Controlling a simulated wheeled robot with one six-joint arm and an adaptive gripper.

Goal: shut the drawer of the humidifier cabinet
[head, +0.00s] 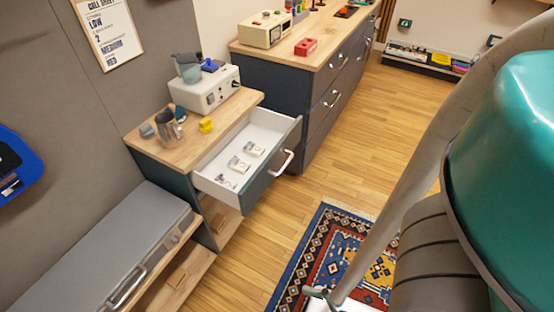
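The humidifier cabinet (160,150) is a low dark cabinet with a light wood top, left of centre in the head view. Its drawer (272,176) is pulled well out toward the floor on the right. The drawer has a white interior, a dark grey front and a pale bar handle (283,163). Three small white printed items (239,165) lie inside it. Part of my arm, teal and grey, fills the right side of the view, apart from the drawer in the picture.
A white device (209,92) with a grey pitcher, a metal mug (168,127) and a yellow item (206,125) stand on the cabinet top. A larger drawer unit (330,100) stands beyond. A patterned rug (318,248) lies in front; wood floor (262,228) between is clear.

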